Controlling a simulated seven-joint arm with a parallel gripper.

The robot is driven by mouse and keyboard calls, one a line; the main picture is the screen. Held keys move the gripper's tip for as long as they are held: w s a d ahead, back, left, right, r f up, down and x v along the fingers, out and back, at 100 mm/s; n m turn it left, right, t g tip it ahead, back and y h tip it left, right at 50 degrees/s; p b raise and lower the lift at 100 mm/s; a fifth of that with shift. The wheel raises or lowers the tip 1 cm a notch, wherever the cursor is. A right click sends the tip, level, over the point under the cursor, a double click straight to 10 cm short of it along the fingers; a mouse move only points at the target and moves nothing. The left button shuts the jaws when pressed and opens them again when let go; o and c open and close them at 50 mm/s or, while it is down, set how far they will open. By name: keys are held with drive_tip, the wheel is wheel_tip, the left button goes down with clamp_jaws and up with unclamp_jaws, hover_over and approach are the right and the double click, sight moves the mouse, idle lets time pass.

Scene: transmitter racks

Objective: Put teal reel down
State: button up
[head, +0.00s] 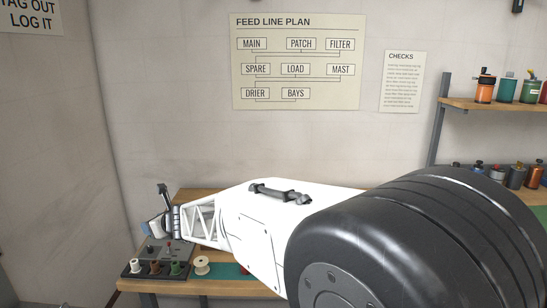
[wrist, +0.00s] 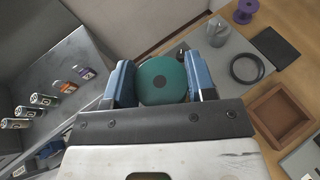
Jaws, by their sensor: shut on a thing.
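In the head view my white arm covers much of the bench (head: 200,193), and I cannot make out the reel there.
In the wrist view, a purple spool (wrist: 243,11), black ring (wrist: 247,69), dark square pad (wrist: 276,46) and brown tray (wrist: 256,107) lie to the right.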

drive_tip(key=shift+s+a+r+m+t+h, duration=0.3)
drive_tip(key=shift+s+r+m+t+h, duration=0.2)
drive_tip(key=shift+s+m+t, duration=0.15)
drive_tip(key=shift+s+a+r+m+t+h, duration=0.3)
drive_tip(key=shift+s+r+m+t+h, duration=0.2)
drive_tip(key=shift+s+m, duration=0.25)
drive_tip(key=shift+s+a+r+m+t+h, duration=0.3)
drive_tip(key=shift+s+r+m+t+h, duration=0.15)
drive_tip(key=shift+s+m+t, duration=0.25)
drive_tip(key=w+d+m+t+h, duration=0.1)
drive_tip(key=w+d+m+h, duration=0.1)
drive_tip(key=w+d, duration=0.9)
drive_tip(key=w+d+m+h, duration=0.2)
drive_tip(key=w+d, duration=0.1)
drive_tip(key=d, duration=1.2)
drive_tip(key=w+d+m+t+h, duration=0.1)
drive_tip(key=w+d+m+h, duration=0.1)
drive_tip(key=d, duration=1.3)
drive_tip(key=w+d+m+t+h, duration=0.1)
drive_tip(key=w+d, duration=0.3)
drive_tip(key=d, duration=1.1)
drive_tip(key=shift+w+d+m+h, duration=0.2)
drive_tip(key=shift+m+h, duration=0.2)
drive_tip(key=shift+h, duration=0.45)
drive_tip(key=shift+a, duration=0.1)
